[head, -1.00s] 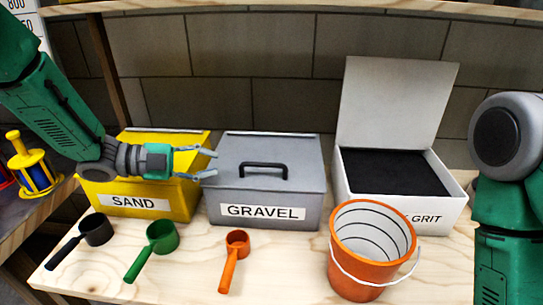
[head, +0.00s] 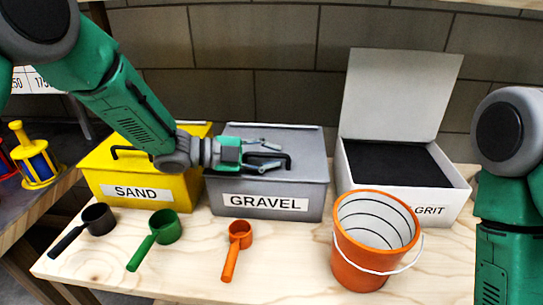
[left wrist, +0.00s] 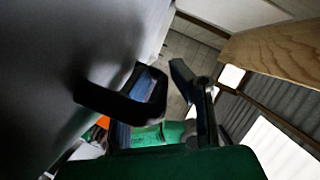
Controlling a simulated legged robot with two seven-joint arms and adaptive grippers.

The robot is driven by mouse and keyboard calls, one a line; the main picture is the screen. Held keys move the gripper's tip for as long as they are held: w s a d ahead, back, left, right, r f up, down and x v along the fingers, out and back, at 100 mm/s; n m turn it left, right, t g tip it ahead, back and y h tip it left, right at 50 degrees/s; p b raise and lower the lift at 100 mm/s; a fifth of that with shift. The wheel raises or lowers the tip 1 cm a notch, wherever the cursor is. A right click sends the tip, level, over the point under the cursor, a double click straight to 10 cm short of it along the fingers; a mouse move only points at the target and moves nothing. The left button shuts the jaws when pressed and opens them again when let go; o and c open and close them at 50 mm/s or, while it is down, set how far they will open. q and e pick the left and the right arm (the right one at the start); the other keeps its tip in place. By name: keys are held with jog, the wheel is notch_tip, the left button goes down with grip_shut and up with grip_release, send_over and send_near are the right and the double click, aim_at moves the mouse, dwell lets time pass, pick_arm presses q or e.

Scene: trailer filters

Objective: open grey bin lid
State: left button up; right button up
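The grey bin (head: 225,188), labelled GRAVEL, stands in the middle of the bench with its lid (head: 308,143) closed. A black handle (head: 287,160) is on top of the lid; it also shows close up in the left wrist view (left wrist: 105,101). My left gripper (head: 268,154) is over the lid at the handle, with its fingers spread apart. In the left wrist view the gripper (left wrist: 168,85) has one finger overlapping the handle loop and the other clear of it. I cannot tell whether a finger touches the handle. My right gripper is out of view.
A closed yellow SAND bin (head: 187,190) stands left, under my left arm. A white GRIT bin (head: 362,184) with its lid up stands right. An orange bucket (head: 362,270) and black (head: 97,219), green (head: 165,226) and orange (head: 240,233) scoops are in front.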

pick_arm(q)
grip_shut()
jog(key=shift+r, duration=0.1)
jog(key=shift+r+p, duration=0.35)
jog(key=shift+p, duration=0.25)
jog(key=r+p, duration=0.1)
jog(key=p, duration=0.1)
jog(key=w+r+n+p, duration=0.1)
jog(key=r+p, duration=0.1)
jog(key=r+n+g+p, duration=0.1)
jog(key=r+p, duration=0.1)
jog(key=p, duration=0.1)
jog(key=shift+w+d+r+y, duration=0.1)
jog(key=shift+w+y, duration=0.2)
jog(key=w+r+n+g+p, duration=0.1)
jog(key=w+r+n+p, duration=0.1)
jog(key=w+r+p, duration=0.2)
jog(key=shift+r, duration=0.4)
